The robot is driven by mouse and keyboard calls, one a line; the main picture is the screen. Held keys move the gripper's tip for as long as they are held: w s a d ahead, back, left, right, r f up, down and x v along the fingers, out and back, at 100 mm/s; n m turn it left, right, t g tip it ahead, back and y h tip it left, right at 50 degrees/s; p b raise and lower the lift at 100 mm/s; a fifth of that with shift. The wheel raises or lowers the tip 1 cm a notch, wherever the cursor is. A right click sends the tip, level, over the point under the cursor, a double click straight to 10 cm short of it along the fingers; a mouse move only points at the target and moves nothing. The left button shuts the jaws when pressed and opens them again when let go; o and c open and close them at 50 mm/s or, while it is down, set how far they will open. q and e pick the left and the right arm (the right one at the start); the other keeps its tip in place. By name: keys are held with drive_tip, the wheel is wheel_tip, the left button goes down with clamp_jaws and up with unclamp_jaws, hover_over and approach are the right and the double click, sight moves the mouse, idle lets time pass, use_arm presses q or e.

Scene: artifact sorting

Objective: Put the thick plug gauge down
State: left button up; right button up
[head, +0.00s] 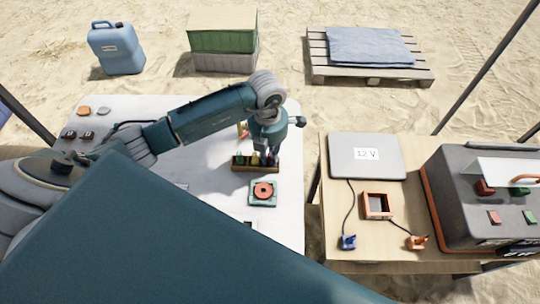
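A small wooden rack (255,167) stands on the white table and holds several upright plugs with coloured tops, among them a green one (238,160) at its left end. Which of them, if any, is the thick plug gauge is too small to tell. My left gripper (266,149) points down right over the middle and right of the rack. Its fingers hide part of the plugs, and I cannot see whether they are shut on one. My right gripper is not in view.
A teal plate with an orange-red ring (263,191) lies in front of the rack. A red and yellow item (243,129) lies behind it.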

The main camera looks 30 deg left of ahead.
sight(269, 155)
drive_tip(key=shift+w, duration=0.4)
use_arm(q)
drive_tip(key=shift+r, duration=0.55)
wheel_tip(269, 155, up, 11)
drive_tip(key=b, duration=0.2)
drive_tip(key=shift+s+a+r, duration=0.15)
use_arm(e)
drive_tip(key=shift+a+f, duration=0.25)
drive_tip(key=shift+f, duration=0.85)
use_arm(q)
drive_tip(key=shift+s, duration=0.1)
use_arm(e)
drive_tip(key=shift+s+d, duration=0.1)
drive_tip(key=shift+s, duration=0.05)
